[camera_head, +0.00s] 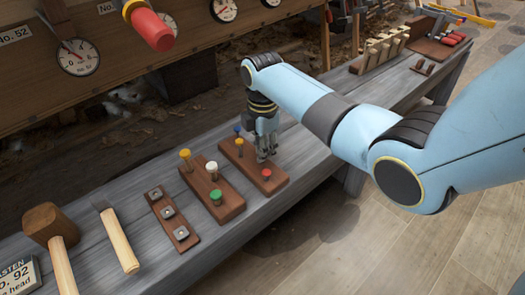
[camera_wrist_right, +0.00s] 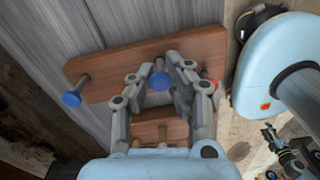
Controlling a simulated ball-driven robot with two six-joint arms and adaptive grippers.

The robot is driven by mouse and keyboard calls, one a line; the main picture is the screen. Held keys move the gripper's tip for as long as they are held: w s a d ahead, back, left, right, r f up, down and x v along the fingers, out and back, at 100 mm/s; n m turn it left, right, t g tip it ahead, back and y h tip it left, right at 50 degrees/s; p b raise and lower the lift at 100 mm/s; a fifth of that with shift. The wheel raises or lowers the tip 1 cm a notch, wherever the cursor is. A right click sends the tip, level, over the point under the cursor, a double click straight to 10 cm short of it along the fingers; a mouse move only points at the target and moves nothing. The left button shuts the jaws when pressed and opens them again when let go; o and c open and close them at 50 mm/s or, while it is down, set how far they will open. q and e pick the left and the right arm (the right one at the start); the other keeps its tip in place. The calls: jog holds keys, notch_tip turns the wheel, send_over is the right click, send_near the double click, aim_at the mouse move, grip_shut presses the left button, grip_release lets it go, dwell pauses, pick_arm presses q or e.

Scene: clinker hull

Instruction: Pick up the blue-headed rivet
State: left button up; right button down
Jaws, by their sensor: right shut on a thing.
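My right gripper (camera_head: 266,156) points down over the wooden rivet board (camera_head: 278,181) nearest to it. In the wrist view its fingers (camera_wrist_right: 157,90) are shut on a blue-headed rivet (camera_wrist_right: 160,81), between the board's ends. I cannot tell whether that rivet still touches the board. Another blue-headed rivet (camera_wrist_right: 71,98) stands at the left in the wrist view; a blue head (camera_head: 237,129) also shows in the head view. A red-headed rivet (camera_head: 267,174) stands at the near end.
A yellow-headed rivet (camera_head: 239,143) stands close to the gripper. The neighbouring board (camera_head: 230,211) holds yellow, white and green rivets. A plate strip (camera_head: 166,222), a chisel (camera_head: 120,242) and a mallet (camera_head: 45,226) lie left. The bench (camera_head: 330,115) beyond my gripper has clear room.

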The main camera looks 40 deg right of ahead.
jog(key=shift+r+p, duration=0.35)
jog(key=shift+r, duration=0.3)
notch_tip(320, 180, up, 3)
jog(key=shift+w+f+p, duration=0.1)
jog(key=shift+p, duration=0.6)
pick_arm(q)
notch_tip(320, 180, up, 7)
jog(key=d+p, duration=0.1)
jog(key=p, duration=0.4)
jog(key=shift+w+f, duration=0.15)
jog(key=shift+w, duration=0.2)
pick_arm(e)
jog(key=s+r, duration=0.7)
jog(key=s, duration=0.4)
jog(key=shift+s+d, duration=0.35)
jog(key=shift+s, duration=0.05)
jog(key=shift+a+f, duration=0.1)
